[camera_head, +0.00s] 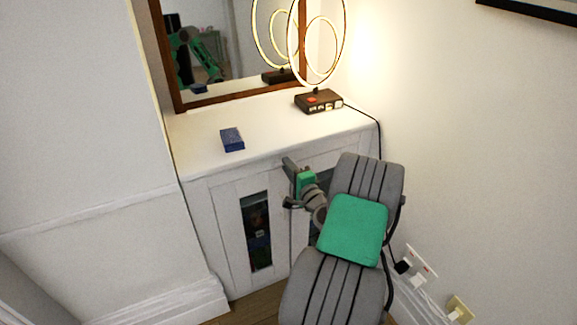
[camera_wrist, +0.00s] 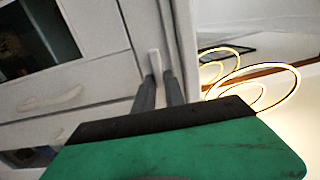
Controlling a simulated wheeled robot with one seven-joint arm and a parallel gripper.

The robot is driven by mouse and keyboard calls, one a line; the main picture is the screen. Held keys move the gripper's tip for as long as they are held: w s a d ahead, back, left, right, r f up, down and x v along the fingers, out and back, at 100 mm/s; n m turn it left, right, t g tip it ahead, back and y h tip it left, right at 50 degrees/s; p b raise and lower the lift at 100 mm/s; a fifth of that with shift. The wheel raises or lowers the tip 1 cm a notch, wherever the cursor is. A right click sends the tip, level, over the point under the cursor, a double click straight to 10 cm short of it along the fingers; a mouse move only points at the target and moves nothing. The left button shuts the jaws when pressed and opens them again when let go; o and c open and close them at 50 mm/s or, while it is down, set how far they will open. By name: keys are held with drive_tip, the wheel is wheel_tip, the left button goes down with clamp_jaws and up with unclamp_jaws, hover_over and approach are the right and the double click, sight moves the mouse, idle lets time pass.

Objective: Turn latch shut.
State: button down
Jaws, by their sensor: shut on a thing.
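The latch (camera_wrist: 154,60) is a small white bar on the front of the white cabinet (camera_head: 224,225), near the top edge where the doors meet. In the wrist view it stands between my gripper's (camera_wrist: 159,78) two dark fingertips, which are shut on it. Its lower part is hidden by the fingers. In the head view my gripper (camera_head: 287,183) is at the upper front of the cabinet, and the latch cannot be made out there. How far the latch is turned is not clear.
A blue box (camera_head: 232,139) and a ring lamp with a dark base (camera_head: 319,101) stand on the cabinet top, before a wood-framed mirror (camera_head: 240,97). A pale handle (camera_wrist: 50,100) shows on the cabinet front. Plugged wall sockets (camera_head: 420,262) are at the lower right.

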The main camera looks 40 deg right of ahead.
idle(0.4)
drive_tip(key=c, duration=1.4)
unclamp_jaws()
drive_tip(key=v, duration=0.8)
drive_tip(key=shift+w, duration=0.1)
